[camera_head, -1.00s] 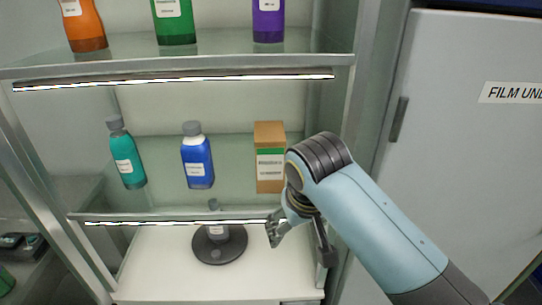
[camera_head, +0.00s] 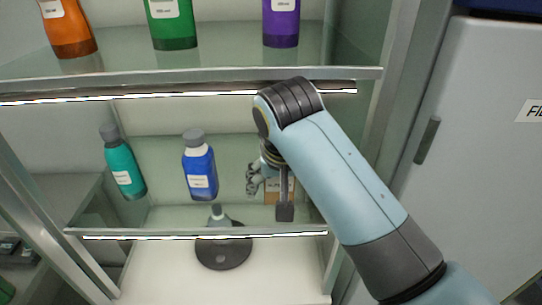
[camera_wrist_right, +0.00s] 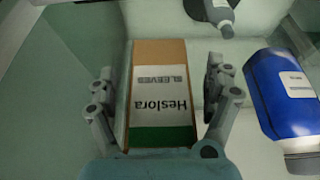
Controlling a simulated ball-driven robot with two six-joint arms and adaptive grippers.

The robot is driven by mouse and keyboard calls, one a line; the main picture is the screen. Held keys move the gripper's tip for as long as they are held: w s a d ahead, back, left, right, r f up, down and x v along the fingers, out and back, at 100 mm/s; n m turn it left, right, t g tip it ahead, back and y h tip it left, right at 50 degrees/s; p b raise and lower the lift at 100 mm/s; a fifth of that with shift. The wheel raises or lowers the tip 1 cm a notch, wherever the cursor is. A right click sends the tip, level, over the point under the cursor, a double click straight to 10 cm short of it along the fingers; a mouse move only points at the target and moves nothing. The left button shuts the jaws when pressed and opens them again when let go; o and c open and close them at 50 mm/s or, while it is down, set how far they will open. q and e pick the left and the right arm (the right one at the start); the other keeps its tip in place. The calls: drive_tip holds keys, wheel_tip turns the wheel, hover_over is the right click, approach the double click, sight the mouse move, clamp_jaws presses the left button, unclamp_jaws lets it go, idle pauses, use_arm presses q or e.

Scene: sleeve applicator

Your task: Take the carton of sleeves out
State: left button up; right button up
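The carton of sleeves (camera_wrist_right: 160,62) is a tan box with a white label and a green band, on the middle glass shelf. In the head view only a small part of the carton (camera_head: 272,186) shows behind my right arm. My right gripper (camera_wrist_right: 160,95) is open, with one finger on each side of the carton. A gap shows between the carton and the right-hand finger; the left-hand finger is very close, and I cannot tell if it touches. The right gripper also shows in the head view (camera_head: 268,184). My left gripper is not in view.
A blue bottle (camera_head: 200,168) stands close left of the carton, and a teal bottle (camera_head: 123,168) farther left. A dark round base (camera_head: 222,254) stands below. A grey door (camera_head: 480,120) is at the right.

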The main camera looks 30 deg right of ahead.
drive_tip(key=shift+f, duration=0.25)
drive_tip(key=shift+s+a+r, duration=0.15)
drive_tip(key=shift+s+r, duration=0.05)
drive_tip(key=shift+s, duration=0.05)
drive_tip(key=shift+c, duration=2.1)
drive_tip(key=shift+w, duration=0.1)
drive_tip(key=shift+c, duration=1.3)
drive_tip(key=c, duration=0.9)
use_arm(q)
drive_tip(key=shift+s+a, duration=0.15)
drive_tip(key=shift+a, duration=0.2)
use_arm(e)
drive_tip(key=shift+w, duration=0.1)
